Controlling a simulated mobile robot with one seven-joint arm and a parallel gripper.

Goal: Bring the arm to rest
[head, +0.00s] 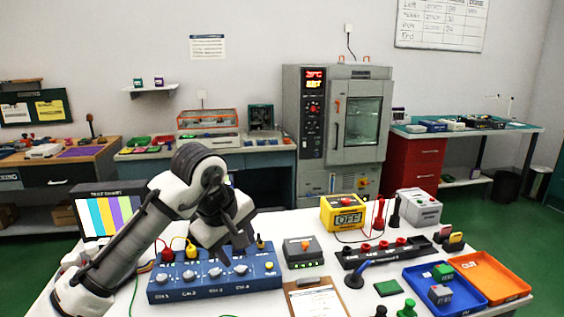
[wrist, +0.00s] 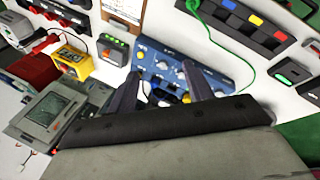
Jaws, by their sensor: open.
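My arm (head: 130,240) is bent, rising from the lower left of the table to a high elbow and then down. My gripper (head: 228,252) hangs over the back of the blue channel box (head: 215,288) with its row of knobs. In the wrist view my gripper (wrist: 163,88) has its two dark fingers apart, with the blue box (wrist: 205,80) showing between and beyond them. I see nothing held between the fingers. Whether the fingertips touch the box cannot be told.
On the white table (head: 330,268) are a grey device (head: 303,252), a clipboard (head: 316,298), a yellow OFF box (head: 343,213), a black rack (head: 388,252), and blue (head: 420,275) and orange trays (head: 505,285). A color-bar screen (head: 108,215) stands behind my arm. A grey oven (head: 337,130) stands beyond.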

